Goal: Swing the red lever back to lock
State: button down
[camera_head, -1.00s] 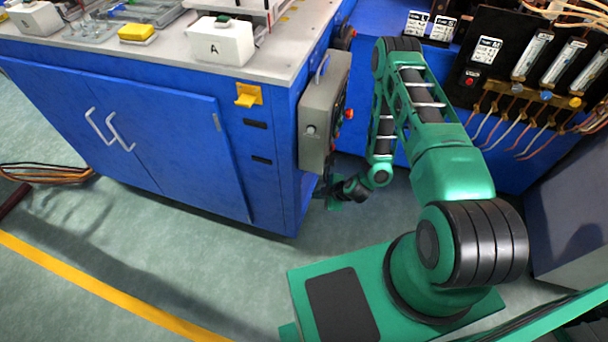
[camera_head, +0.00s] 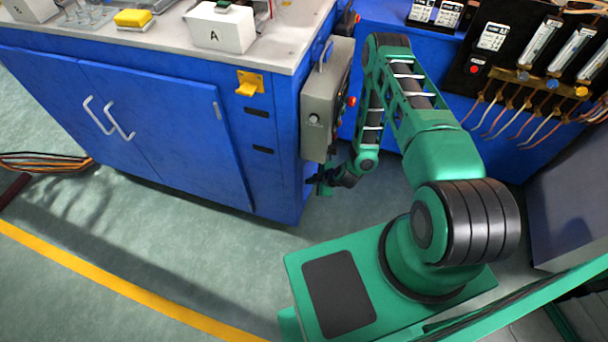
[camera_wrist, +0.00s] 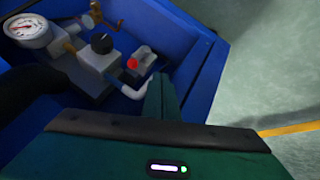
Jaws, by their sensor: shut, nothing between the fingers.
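In the wrist view a small red part (camera_wrist: 132,63) sits on a grey block inside a blue recess; I cannot tell whether it is the lever's end or a knob. A pale bent rod (camera_wrist: 137,91) runs beside it, partly hidden by my fingers. My gripper (camera_wrist: 161,84) is shut and empty, its dark green fingers just right of and nearer than the red part, with no clear contact. In the head view my gripper (camera_head: 325,180) is low by the blue cabinet's right side (camera_head: 281,160), below the grey control box (camera_head: 316,115). No lever is clear there.
In the wrist view a pressure gauge (camera_wrist: 28,30) and a black knob (camera_wrist: 101,43) are left of the red part. Free floor (camera_wrist: 280,60) lies right.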

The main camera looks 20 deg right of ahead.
jog(key=w+f, duration=0.3)
jog(key=w, duration=0.3)
jog(key=shift+a, duration=0.3)
jog(key=shift+w, duration=0.1)
